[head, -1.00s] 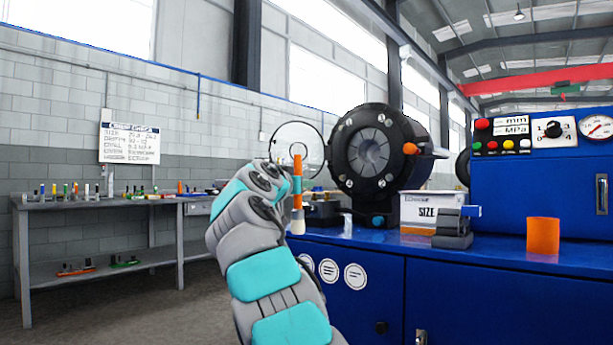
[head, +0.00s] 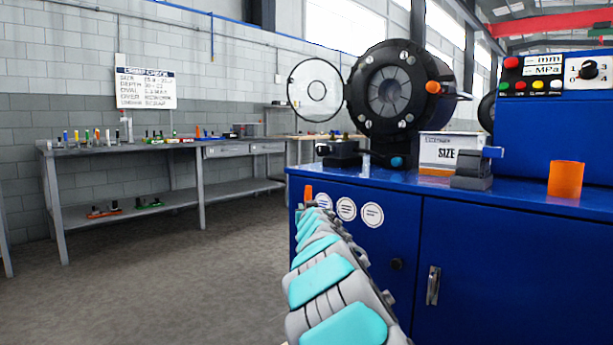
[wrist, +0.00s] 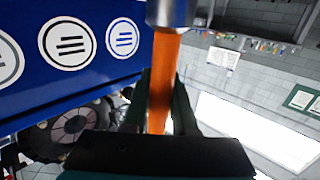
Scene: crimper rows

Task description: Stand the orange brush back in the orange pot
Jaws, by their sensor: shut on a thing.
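The orange pot (head: 566,180) stands upright on the blue bench top at the right of the head view. The orange brush (head: 308,192) shows only as a short orange handle end above my arm in the head view; the rest is hidden. In the wrist view, the brush's orange handle (wrist: 162,85) runs between my gripper's fingers (wrist: 160,100), with a silver ferrule at the top edge; the bristles are out of frame. My gripper is shut on the handle, in front of the cabinet's left edge and well left of the pot.
The blue cabinet (head: 495,265) rises close to my arm. On its top stand a black crimper (head: 400,95), a SIZE box (head: 445,150) and a dark grey block (head: 470,172), left of the pot. A grey workbench (head: 130,148) stands at back left, with open floor before it.

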